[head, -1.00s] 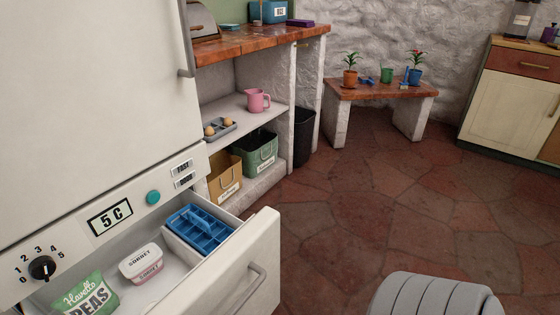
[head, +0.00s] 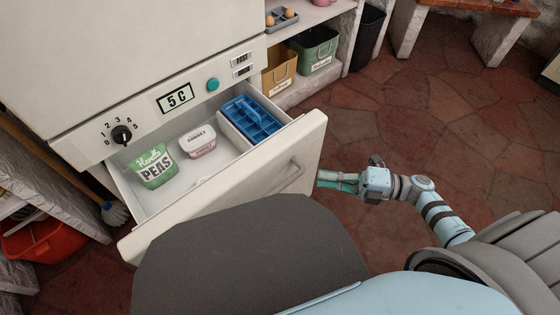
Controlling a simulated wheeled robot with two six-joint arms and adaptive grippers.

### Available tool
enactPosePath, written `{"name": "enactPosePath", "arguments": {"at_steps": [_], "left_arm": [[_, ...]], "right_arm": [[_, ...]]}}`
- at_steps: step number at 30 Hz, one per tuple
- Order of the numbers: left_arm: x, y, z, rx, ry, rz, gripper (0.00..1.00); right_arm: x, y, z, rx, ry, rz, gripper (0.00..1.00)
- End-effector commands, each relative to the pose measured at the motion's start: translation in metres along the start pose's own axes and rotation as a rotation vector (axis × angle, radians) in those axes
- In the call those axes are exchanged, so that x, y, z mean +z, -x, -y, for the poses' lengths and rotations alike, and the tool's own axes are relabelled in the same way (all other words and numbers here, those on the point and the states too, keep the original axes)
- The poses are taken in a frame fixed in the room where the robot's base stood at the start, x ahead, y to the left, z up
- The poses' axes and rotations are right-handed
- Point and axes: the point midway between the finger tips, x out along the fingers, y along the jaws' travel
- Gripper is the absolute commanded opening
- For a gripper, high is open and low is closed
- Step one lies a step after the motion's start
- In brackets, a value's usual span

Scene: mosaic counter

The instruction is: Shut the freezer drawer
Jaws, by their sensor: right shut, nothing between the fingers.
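The freezer drawer (head: 225,190) is pulled out below the white fridge-freezer's control panel. Its front has a bar handle (head: 287,177) on the outer face. Inside lie a green bag of peas (head: 153,167), a white and pink sorbet tub (head: 198,141) and a blue ice tray (head: 250,121) in a white bin. My right gripper (head: 322,180) is shut and empty, its fingertips pointing left at the right end of the drawer front, close to the handle. I cannot tell if it touches the front. My left gripper is not in view.
A broom (head: 114,213) and a red tub (head: 40,238) stand left of the freezer. Shelves with an egg tray (head: 282,18), a tan bin (head: 279,71) and a green bin (head: 315,50) stand behind right. The stone floor at right is open.

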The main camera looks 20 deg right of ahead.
Motion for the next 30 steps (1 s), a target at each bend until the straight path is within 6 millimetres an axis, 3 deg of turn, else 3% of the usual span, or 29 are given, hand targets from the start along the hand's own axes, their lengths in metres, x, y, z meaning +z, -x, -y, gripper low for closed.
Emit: {"name": "enactPosePath", "arguments": {"at_steps": [3, 7, 19, 24, 30], "left_arm": [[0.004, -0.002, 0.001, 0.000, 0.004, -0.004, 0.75], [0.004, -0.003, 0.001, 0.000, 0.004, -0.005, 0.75], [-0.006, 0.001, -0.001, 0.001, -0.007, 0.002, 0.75], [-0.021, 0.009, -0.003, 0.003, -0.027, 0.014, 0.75], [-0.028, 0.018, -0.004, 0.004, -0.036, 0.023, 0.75]], "right_arm": [[-0.014, 0.005, -0.001, -0.009, 0.017, -0.087, 0.00], [-0.016, -0.009, 0.000, -0.006, 0.017, -0.094, 0.00], [-0.024, -0.093, 0.000, -0.002, 0.016, -0.090, 0.00], [-0.005, -0.114, 0.002, -0.004, 0.017, -0.089, 0.00], [0.002, -0.122, 0.001, -0.005, 0.015, -0.089, 0.00]]}}
